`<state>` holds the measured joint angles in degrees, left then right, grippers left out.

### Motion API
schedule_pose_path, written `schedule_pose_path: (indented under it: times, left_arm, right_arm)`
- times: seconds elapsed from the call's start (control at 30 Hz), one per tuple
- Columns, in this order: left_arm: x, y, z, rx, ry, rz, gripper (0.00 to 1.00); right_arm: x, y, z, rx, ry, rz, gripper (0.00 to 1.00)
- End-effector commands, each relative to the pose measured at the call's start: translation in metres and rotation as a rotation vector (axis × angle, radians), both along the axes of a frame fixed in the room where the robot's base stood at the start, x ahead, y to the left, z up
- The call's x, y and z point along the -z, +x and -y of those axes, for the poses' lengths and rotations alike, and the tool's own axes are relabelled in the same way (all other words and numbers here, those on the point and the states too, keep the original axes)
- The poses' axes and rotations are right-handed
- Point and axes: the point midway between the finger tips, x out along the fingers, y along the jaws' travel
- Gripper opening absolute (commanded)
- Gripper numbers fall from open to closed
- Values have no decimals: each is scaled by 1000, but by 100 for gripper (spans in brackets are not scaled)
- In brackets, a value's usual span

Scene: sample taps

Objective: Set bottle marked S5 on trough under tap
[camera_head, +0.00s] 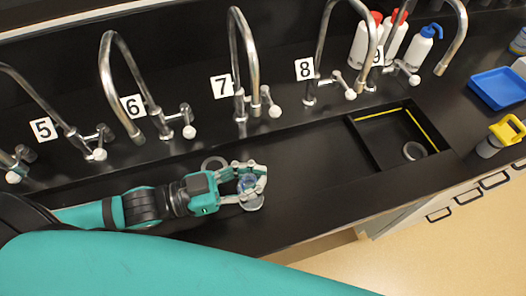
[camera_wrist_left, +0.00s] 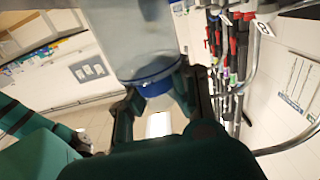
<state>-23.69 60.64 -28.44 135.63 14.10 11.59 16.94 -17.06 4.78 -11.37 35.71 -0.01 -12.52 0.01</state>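My left gripper (camera_head: 257,182) is shut on a clear bottle with a blue cap (camera_head: 247,184), in front of tap 7 (camera_head: 240,75). In the left wrist view the clear bottle (camera_wrist_left: 130,38) stands between the fingers (camera_wrist_left: 158,95), which close around it near its blue cap. No S5 mark is readable on it. Tap 5 (camera_head: 70,130) is at the left, with its number plate (camera_head: 43,129) beside it. The dark trough (camera_head: 300,142) runs below the row of taps. Whether the bottle touches the surface below it, I cannot tell. My right gripper is not in view.
Tap 6 (camera_head: 140,85) and tap 8 (camera_head: 320,60) flank tap 7. A ring (camera_head: 214,163) lies behind the gripper.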

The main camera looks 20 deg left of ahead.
Motion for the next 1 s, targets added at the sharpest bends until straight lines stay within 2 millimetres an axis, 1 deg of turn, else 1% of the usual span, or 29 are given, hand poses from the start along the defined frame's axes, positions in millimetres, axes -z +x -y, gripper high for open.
schedule_pose_path:
  times: [0.03,0.2,0.4,0.57,0.63,0.8,0.9,1.0]
  left_arm:
    - [-1,12,-2,-1,4,9,0]
    - [2,45,-6,-2,4,8,0]
    - [5,76,-10,-2,1,4,0]
    - [8,85,-12,-1,1,1,0]
    - [14,86,-12,-2,1,-3,0]
    - [37,86,-12,-2,1,-2,0]
    - [43,86,-11,-1,1,1,0]
    - [43,85,-11,0,1,1,0]
  right_arm:
    - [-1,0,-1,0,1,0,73]
    - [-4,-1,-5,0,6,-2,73]
    - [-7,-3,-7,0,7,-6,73]
    - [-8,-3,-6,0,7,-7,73]
    - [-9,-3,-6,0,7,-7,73]
    - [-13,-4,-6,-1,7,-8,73]
    - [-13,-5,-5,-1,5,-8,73]
    - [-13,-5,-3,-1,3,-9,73]
